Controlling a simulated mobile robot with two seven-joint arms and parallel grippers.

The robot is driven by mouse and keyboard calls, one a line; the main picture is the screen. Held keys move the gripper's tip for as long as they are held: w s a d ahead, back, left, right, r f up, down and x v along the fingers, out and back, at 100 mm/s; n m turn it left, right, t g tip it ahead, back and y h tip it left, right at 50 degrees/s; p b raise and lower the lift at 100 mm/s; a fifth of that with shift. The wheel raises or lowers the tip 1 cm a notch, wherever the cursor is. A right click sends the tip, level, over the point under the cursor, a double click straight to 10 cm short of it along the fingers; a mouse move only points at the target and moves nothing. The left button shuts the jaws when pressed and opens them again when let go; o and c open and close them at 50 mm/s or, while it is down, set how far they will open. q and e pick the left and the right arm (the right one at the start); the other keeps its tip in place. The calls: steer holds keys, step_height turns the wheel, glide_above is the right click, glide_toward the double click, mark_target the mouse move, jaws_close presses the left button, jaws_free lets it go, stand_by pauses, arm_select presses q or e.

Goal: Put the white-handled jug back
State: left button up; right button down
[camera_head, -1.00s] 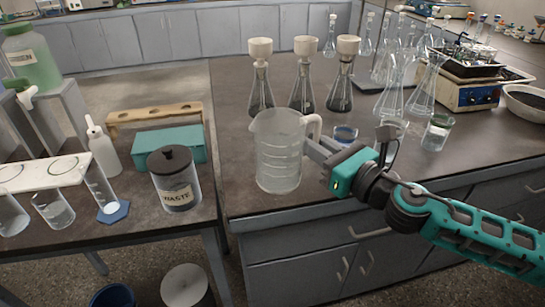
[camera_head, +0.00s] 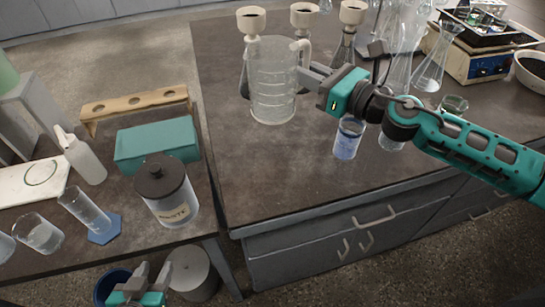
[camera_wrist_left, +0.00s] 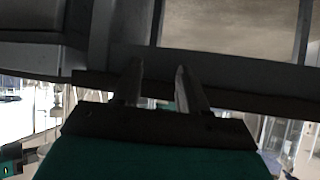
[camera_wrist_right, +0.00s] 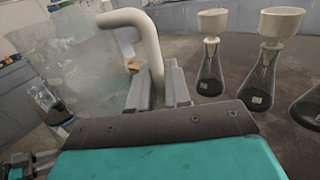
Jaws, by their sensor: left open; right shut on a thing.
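The white-handled jug (camera_head: 272,85) is a clear, graduated jug, upright over the dark bench, near the flasks with funnels. I cannot tell whether its base touches the bench. My right gripper (camera_head: 303,72) is shut on its white handle, at the jug's right side. The right wrist view shows the handle (camera_wrist_right: 148,45) at the fingers (camera_wrist_right: 160,88) and the jug's clear body (camera_wrist_right: 75,70) to the left. My left gripper (camera_head: 142,285) is low at the bottom of the head view, below the bench edges, open and empty. Its fingers (camera_wrist_left: 160,88) also show in the left wrist view.
Flasks with white funnels (camera_wrist_right: 210,65) stand close behind the jug. A small beaker with blue contents (camera_head: 348,138) stands under my right arm. The waste jar (camera_head: 168,190) is on the left bench, across a gap. The bench front is clear.

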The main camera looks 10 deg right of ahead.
step_height(320, 180, down, 15)
steer(key=b, duration=0.8)
steer(key=shift+f, duration=0.4)
step_height(320, 180, down, 4)
steer(key=shift+r+b, duration=0.25)
steer(key=shift+b, duration=0.55)
steer(key=shift+f, duration=0.15)
steer(key=shift+f, duration=0.1)
